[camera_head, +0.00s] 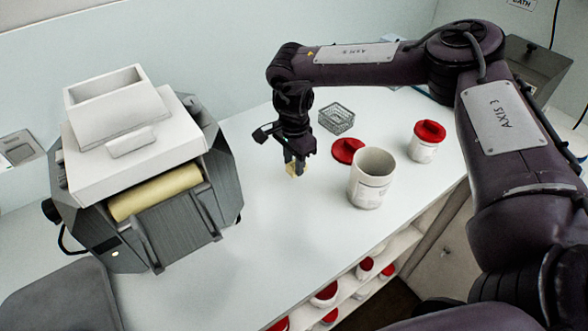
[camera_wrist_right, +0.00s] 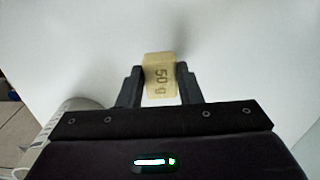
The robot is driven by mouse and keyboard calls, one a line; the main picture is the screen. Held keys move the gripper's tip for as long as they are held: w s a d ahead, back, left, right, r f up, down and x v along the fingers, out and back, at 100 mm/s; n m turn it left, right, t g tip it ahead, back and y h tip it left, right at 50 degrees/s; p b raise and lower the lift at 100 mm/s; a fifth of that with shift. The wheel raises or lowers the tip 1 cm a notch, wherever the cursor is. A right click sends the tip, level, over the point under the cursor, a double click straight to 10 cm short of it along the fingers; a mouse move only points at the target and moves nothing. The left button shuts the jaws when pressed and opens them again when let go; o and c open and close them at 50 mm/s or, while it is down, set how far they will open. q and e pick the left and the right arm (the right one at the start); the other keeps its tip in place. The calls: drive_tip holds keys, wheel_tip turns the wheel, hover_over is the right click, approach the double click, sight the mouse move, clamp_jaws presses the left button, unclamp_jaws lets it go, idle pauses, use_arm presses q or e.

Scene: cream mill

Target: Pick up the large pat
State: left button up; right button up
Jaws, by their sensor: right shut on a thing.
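The large pat (camera_head: 292,170) is a small pale yellow block at the tips of my right gripper (camera_head: 297,166), above or on the white counter. In the right wrist view the pat (camera_wrist_right: 160,75) carries the marking "50 g" and sits between the two dark fingers of my right gripper (camera_wrist_right: 160,88), which are shut on it. I cannot tell whether the pat touches the counter. My left gripper is not in view.
An open white tub (camera_head: 370,180) stands right of my right gripper, with a red lid (camera_head: 347,151) behind it. A large mill (camera_head: 140,170) fills the left. The counter (camera_head: 270,220) between is clear.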

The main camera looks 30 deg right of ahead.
wheel_tip(320, 180, up, 9)
drive_tip(key=b, duration=0.2)
wheel_tip(320, 180, up, 8)
drive_tip(key=p, duration=0.2)
hover_over(294, 165)
drive_tip(key=shift+a, duration=0.15)
